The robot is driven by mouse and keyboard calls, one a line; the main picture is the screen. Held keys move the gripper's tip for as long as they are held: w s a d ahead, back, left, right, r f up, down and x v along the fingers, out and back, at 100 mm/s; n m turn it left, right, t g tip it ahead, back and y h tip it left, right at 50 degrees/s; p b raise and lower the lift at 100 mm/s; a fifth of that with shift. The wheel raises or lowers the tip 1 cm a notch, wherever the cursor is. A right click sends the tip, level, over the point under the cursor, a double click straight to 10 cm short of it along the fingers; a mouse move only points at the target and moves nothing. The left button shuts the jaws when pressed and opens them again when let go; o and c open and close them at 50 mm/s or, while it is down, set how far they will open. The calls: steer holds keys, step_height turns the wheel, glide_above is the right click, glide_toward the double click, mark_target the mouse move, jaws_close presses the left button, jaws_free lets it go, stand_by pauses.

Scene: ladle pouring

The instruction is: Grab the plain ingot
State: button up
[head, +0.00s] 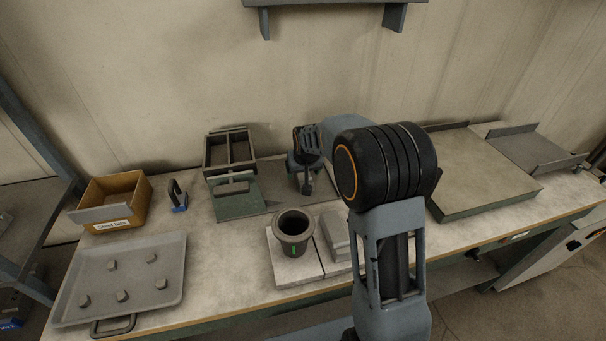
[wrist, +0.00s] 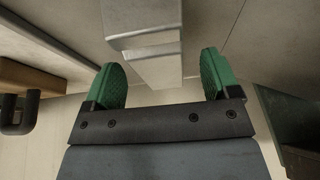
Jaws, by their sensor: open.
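My gripper (wrist: 164,80) is open in the wrist view, with a green pad on each side and nothing held. A plain light-grey block (wrist: 150,65), which looks like the ingot, lies ahead of the gap between the pads, apart from both as far as I can see. A second grey block face shows just above it, across a narrow gap; I cannot tell whether they are separate pieces. In the head view a grey block (head: 335,228) lies on the pale slabs beside the dark crucible, partly hidden by my arm. My gripper's fingertips are not clear there.
The crucible (head: 293,230) stands on pale slabs (head: 285,268) near the front edge. A grey tray (head: 150,295) with several lumps and a labelled box (head: 140,190) are at left. A divided mould (head: 230,152) stands behind. A large flat plate (head: 480,180) is at right.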

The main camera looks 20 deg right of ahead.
steer(key=shift+w+f, duration=0.15)
steer(key=shift+f, duration=0.3)
steer(key=shift+c, duration=0.4)
steer(key=c, duration=1.3)
steer(key=shift+r, duration=0.1)
